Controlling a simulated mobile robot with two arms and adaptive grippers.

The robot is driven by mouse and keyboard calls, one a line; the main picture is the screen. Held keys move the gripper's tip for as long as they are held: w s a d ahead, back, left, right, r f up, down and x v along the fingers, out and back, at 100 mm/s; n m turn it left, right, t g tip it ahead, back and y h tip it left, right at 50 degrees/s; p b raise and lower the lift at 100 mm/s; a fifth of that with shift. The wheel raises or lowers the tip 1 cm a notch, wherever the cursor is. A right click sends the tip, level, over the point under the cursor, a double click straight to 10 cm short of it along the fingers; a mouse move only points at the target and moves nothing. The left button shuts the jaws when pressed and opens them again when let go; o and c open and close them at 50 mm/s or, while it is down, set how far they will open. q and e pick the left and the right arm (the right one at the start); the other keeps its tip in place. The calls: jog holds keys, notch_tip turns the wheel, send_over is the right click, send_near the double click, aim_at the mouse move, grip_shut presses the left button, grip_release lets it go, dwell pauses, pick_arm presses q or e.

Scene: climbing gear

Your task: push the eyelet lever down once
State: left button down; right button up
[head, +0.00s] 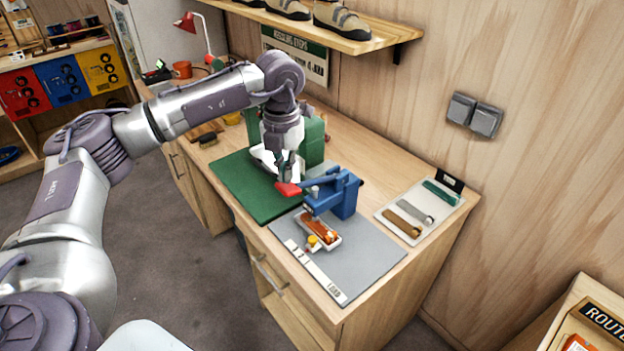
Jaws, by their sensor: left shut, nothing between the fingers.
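The blue eyelet press (338,194) stands on the workbench, at the back of the grey mat. Its lever (312,183) reaches out to the left and ends in a red handle (288,190). The lever looks close to level. My left gripper (287,178) points down and is shut, with nothing in it. Its fingertips are right at the red handle, on its upper side; I cannot tell whether they touch it. My right gripper is not in view.
A small tray with orange-brown contents (321,232) and a yellow-capped item (313,243) sit in front of the press. A white tray with tools (420,212) lies to the right. A green machine (313,140) stands behind my left gripper. The grey mat (362,260) is mostly clear.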

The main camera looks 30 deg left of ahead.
pick_arm(q)
jog(key=shift+f, duration=0.1)
dwell(0.5)
notch_tip(320, 180, down, 9)
jog(key=b, duration=0.7)
jog(key=shift+s, duration=0.25)
dwell(0.6)
jog(key=shift+f, duration=0.1)
jog(key=shift+a+r+p, duration=0.1)
jog(key=shift+r+p, duration=4.3)
jog(key=shift+r, duration=2.2)
jog(key=shift+f, duration=0.1)
